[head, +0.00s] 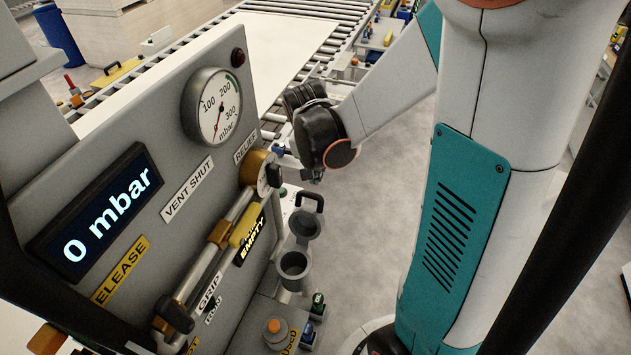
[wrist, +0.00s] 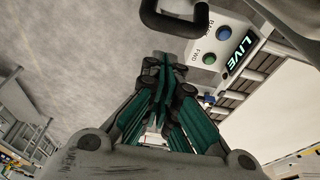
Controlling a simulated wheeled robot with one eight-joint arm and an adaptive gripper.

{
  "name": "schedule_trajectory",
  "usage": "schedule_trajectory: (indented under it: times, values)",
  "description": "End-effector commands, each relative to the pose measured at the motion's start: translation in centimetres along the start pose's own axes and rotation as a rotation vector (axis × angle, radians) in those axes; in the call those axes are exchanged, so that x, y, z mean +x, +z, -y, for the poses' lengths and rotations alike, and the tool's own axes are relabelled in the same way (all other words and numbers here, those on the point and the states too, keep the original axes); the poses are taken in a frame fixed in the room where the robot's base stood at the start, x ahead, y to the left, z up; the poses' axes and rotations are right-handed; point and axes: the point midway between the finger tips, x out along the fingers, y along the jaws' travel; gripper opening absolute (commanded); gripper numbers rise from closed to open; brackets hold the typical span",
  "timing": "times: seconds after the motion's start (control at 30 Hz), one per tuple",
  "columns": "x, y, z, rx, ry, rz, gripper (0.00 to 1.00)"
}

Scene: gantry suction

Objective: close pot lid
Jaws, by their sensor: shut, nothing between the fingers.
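The pot (head: 293,264) is a small grey cup on the side of the machine, open at the top in the head view. Its grey lid (head: 304,224) stands raised behind the cup, with a dark loop handle (head: 318,203) at its upper end. A dark loop handle (wrist: 158,28), apparently the lid's, shows at the top of the wrist view. My gripper (wrist: 163,62) is shut and empty, its fingertips just below that handle in the picture. I cannot tell whether they touch it. In the head view my wrist hangs above the lid and the fingers are mostly hidden.
The machine panel holds a gauge (head: 213,107), a display reading 0 mbar (head: 95,211) and a lever with a yellow grip (head: 245,227). A roller conveyor (head: 330,45) runs behind. An orange-topped knob (head: 275,330) stands below the pot. Floor to the right is clear.

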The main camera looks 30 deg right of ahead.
Motion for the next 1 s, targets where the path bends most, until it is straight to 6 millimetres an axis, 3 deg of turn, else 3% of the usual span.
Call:
schedule_trajectory:
  times: [0.1, 0.43, 0.83, 1.0]
  values:
    - [-2.5, 0.5, -0.1, -0.002, 0.0, 0.001, 0.0]
    - [-7.6, 1.1, -0.1, -0.002, 0.001, 0.001, 0.0]
    - [-9.6, 1.5, -0.2, -0.008, -0.003, 0.0, 0.0]
    - [-11.2, 2.7, -0.3, -0.097, -0.051, -0.021, 0.0]
